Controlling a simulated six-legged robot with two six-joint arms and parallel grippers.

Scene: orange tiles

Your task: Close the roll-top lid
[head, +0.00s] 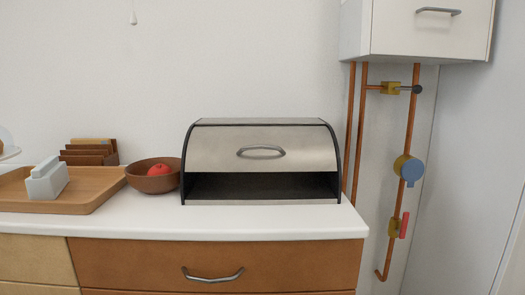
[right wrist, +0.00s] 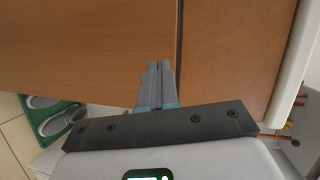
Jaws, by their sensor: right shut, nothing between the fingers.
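The bread box (head: 262,190) with the roll-top lid stands on the white counter in the head view. Its metal lid (head: 300,143) is partly down, with a curved handle (head: 261,152) at its middle. A dark open gap runs across the front below the lid. My right gripper (right wrist: 158,68) shows in the right wrist view, shut and empty, in front of a brown wooden cabinet front. It does not show in the head view. My left gripper is in neither view.
A bowl with a red fruit (head: 152,176) stands just left of the bread box. A wooden tray (head: 90,205) lies further left. Copper pipes with valves (head: 408,168) run down the wall at right. A drawer handle (head: 212,275) sticks out below the counter.

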